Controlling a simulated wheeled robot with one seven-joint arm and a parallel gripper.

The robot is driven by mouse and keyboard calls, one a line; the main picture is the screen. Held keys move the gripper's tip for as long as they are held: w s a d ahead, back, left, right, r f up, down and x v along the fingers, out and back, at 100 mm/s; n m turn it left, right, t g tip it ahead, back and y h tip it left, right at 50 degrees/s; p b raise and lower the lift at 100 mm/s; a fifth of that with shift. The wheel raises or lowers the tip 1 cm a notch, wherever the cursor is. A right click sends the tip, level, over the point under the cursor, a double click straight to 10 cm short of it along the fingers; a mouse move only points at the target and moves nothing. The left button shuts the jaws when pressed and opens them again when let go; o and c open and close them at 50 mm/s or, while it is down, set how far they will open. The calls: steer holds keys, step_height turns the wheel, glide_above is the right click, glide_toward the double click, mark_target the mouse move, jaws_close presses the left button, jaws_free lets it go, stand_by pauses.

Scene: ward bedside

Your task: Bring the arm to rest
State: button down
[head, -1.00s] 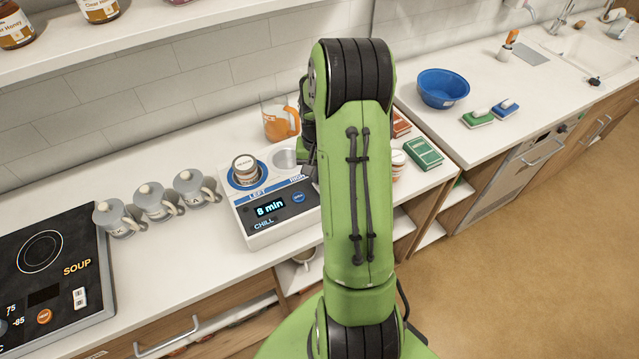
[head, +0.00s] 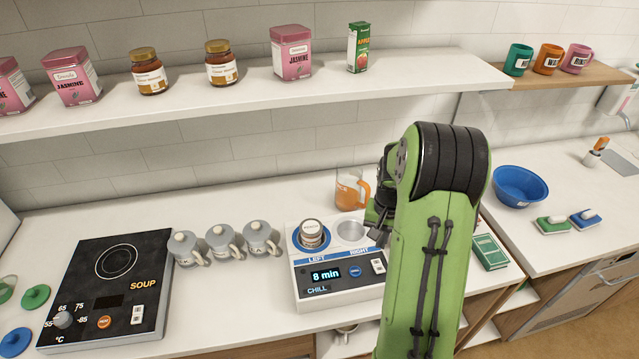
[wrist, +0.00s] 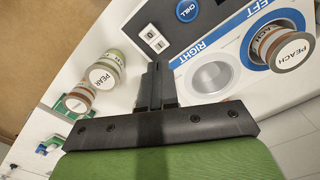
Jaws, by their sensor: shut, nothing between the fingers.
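My gripper (wrist: 157,85) shows in the wrist view, its two dark fingers together with nothing between them. It hangs near the white chill unit (head: 345,300), beside the empty RIGHT well (wrist: 210,76). In the head view my green arm stands in front of the unit's right side and the gripper is mostly hidden behind it. A jar labelled PEACH (wrist: 288,50) sits in the LEFT well; it also shows in the head view (head: 311,236). A jar labelled PEAR (wrist: 103,75) stands apart from my gripper, to its left in the wrist view.
An orange-handled jug (head: 349,190) stands behind the unit. Several lidded grey cups (head: 222,243) stand to its left, beside a black SOUP hob (head: 110,285). A shelf (head: 250,92) with jars and tins runs above. A green box (head: 489,252) lies right of my arm.

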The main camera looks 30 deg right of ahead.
steer(key=s+a+r+n+t+h+b, duration=0.1)
steer(key=s+a+r+n+t+b, duration=0.2)
steer(key=a+r, duration=1.05)
steer(key=s+a+r+n+t+y, duration=0.1)
steer(key=s+a+r+n+t, duration=0.1)
steer(key=s+a+n, duration=0.4)
steer(key=s+a, duration=0.3)
steer(key=s, duration=0.3)
steer(key=shift+s+a+r+t, duration=0.2)
steer(key=shift+s+a+t, duration=0.1)
